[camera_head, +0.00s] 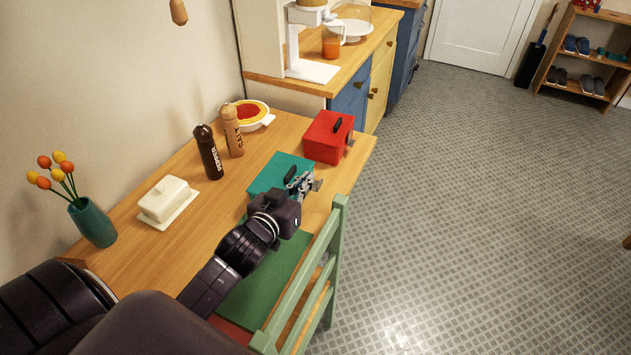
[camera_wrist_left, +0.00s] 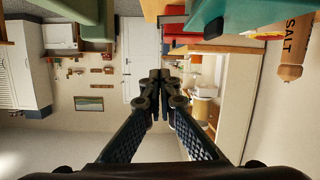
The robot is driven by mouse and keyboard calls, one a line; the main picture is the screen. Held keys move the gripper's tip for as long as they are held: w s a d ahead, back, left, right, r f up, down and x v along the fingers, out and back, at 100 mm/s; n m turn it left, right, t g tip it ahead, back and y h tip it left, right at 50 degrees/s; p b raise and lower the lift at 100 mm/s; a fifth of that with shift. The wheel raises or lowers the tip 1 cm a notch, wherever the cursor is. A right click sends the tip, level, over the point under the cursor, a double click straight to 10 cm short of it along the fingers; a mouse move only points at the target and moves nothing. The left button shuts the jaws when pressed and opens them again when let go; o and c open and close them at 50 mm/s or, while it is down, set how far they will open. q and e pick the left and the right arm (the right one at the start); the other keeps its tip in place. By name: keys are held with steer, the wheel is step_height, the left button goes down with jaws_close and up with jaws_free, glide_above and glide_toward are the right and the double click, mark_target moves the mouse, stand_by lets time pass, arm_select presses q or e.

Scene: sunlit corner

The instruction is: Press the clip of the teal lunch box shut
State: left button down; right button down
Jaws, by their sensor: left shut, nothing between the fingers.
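The teal lunch box (camera_head: 272,172) stands on the wooden table, with a dark handle on its lid. A grey piece that looks like its clip (camera_head: 317,185) shows at its right side, just past my fingers, and seems to stick out. My left gripper (camera_head: 303,184) is shut and empty at the box's near right side. It covers part of that side, and I cannot tell whether it touches the clip. In the left wrist view the shut fingertips (camera_wrist_left: 163,82) are in the middle, and the teal box (camera_wrist_left: 222,18) shows at the top. My right gripper is not in view.
A red lunch box (camera_head: 326,138) stands behind the teal one. Pepper (camera_head: 209,153) and salt (camera_head: 232,131) mills, a butter dish (camera_head: 167,201) and a vase (camera_head: 93,222) stand to the left. A green chair (camera_head: 331,235) is close on the near right side. Floor is clear beyond.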

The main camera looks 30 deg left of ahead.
arm_select(q)
steer(key=w+f, duration=0.5)
steer(key=shift+f, duration=0.2)
stand_by(0.4)
steer(key=shift+w+d+f+m+y, duration=0.1)
steer(key=shift+d+f+m+y, duration=0.15)
steer(key=shift+m, duration=0.35)
steer(key=shift+d+f+m+y, duration=0.15)
steer(key=shift+f+m+y, duration=0.2)
steer(key=shift+m, duration=0.25)
steer(key=shift+r, duration=0.1)
